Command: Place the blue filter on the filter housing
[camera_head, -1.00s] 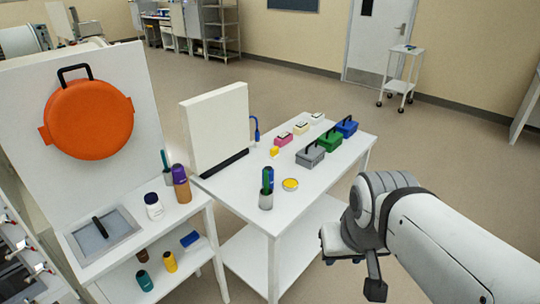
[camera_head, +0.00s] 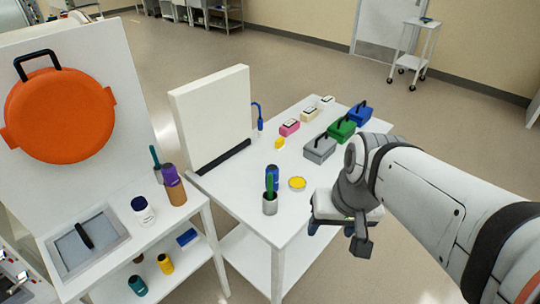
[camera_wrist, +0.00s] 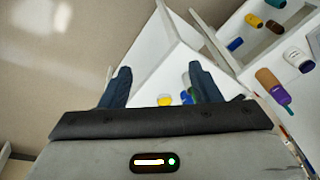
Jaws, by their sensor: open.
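My gripper (camera_head: 338,232) is open and empty, off the near right edge of the white table (camera_head: 230,195). In the wrist view, its dark fingers (camera_wrist: 160,75) stand apart. A blue cylinder (camera_head: 274,170) stands on the table just behind a grey cup with a green stick. A blue box with a black handle (camera_head: 358,116) is at the table's far right. I cannot tell which of these is the blue filter. No filter housing is clearly identifiable; a yellow round piece (camera_head: 298,183) lies beside the cylinder, and a white upright panel (camera_head: 212,118) stands at the table's left.
Grey (camera_head: 319,149) and green (camera_head: 341,129) handled boxes line the table's right side. The grey cup (camera_head: 270,206) is near the front. A left stand holds a white jar (camera_head: 143,211) and a purple bottle (camera_head: 171,176). Open floor lies right of the table.

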